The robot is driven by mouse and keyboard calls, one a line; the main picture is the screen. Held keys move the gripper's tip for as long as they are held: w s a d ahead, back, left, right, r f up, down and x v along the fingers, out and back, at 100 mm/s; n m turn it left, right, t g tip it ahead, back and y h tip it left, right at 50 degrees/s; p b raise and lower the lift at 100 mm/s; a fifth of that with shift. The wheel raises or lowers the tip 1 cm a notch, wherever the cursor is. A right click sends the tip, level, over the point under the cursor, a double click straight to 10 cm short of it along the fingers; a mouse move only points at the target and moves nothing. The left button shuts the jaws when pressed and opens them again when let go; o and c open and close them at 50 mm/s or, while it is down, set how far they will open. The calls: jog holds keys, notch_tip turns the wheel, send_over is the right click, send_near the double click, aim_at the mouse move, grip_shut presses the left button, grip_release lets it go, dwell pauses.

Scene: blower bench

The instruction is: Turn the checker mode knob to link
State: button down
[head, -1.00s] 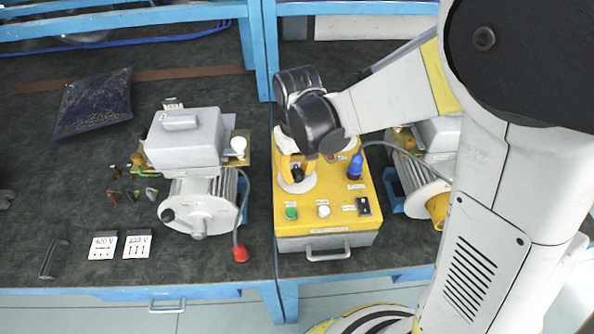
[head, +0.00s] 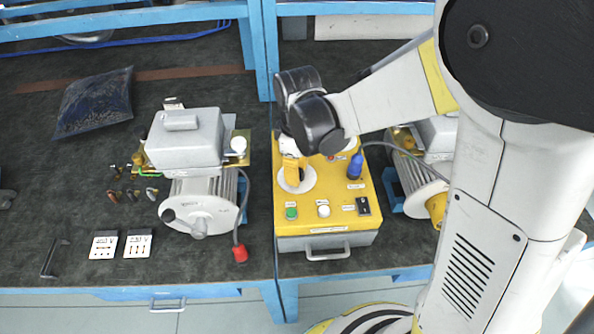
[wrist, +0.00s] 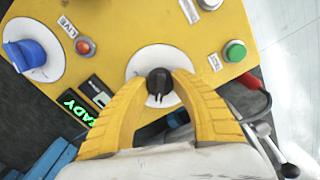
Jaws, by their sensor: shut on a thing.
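The yellow checker box (head: 330,235) stands on the bench in the middle of the head view. Its black mode knob (wrist: 158,82) sits on a round white dial (wrist: 140,66) in the wrist view. My gripper (wrist: 158,85) has its two yellow fingers shut on the knob from both sides. In the head view my gripper (head: 294,182) points down at the dial and hides the knob. The dial's markings and which mode the knob points to cannot be read.
A green button (wrist: 235,51), a red lamp (wrist: 85,46) by a LIVE label, a blue plug (wrist: 28,55) and a lit green READY display (wrist: 75,108) surround the dial. Motors stand on both sides of the box, the left one (head: 198,200) with a red-ended cable.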

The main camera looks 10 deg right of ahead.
dwell(0.3)
jog(key=c, duration=1)
grip_release()
notch_tip(320, 180, up, 12)
